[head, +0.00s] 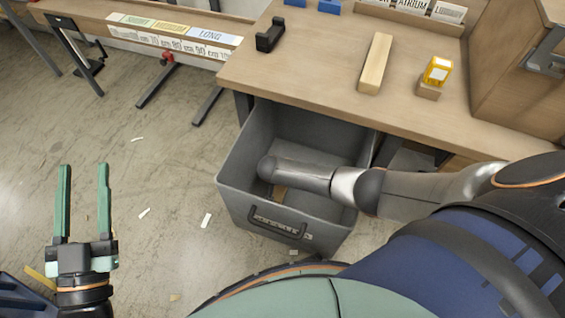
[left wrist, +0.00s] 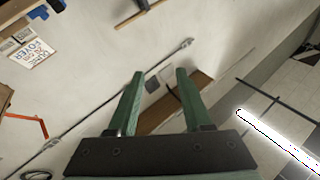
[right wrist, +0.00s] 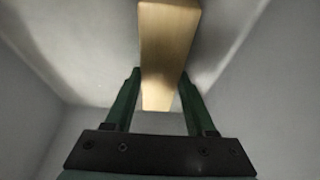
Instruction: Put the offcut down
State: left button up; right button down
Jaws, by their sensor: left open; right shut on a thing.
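The offcut (right wrist: 168,45) is a pale wooden block, seen in the right wrist view between the green fingers of my right gripper (right wrist: 160,76), which is shut on it. The light grey walls of the bin (right wrist: 45,130) surround them. In the head view my right arm reaches down into the grey bin (head: 232,185), and its wrist hides the gripper. I cannot tell whether the offcut touches the bin's floor. My left gripper (head: 84,168) is open and empty over the floor.
The wooden bench (head: 315,65) stands just behind the bin. On it are a wooden bar (head: 375,63), a black holder (head: 270,35) and a yellow item (head: 437,70) on a small block. A labelled rack (head: 175,42) stands at upper left. Pale scraps (head: 206,220) lie on the floor.

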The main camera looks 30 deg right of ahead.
pick_arm(q)
jog(key=shift+s+d+r+m+t+h, duration=0.1)
jog(key=shift+s+r+m+t+h, duration=0.2)
jog(key=shift+r, duration=0.4)
jog(key=shift+s+r+m+t+h, duration=0.2)
jog(key=shift+r+h, duration=0.1)
jog(key=shift+r, duration=0.4)
pick_arm(e)
jog(key=shift+f, duration=0.35)
jog(key=shift+f+b, duration=0.25)
jog(key=shift+b, duration=0.05)
pick_arm(q)
jog(key=shift+s+d+r+m+h, duration=0.1)
jog(key=shift+s+r+m+h, duration=0.2)
jog(key=shift+r, duration=0.25)
jog(key=shift+s+d+r+m+h, duration=0.1)
jog(key=shift+s+r+m+h, duration=0.1)
jog(key=shift+r+h, duration=0.25)
pick_arm(e)
jog(key=shift+c, duration=1.2)
grip_release()
pick_arm(q)
jog(key=shift+a+t+y, duration=0.1)
jog(key=shift+t+y, duration=0.15)
jog(key=shift+t, duration=0.05)
pick_arm(e)
jog(key=shift+r, duration=0.1)
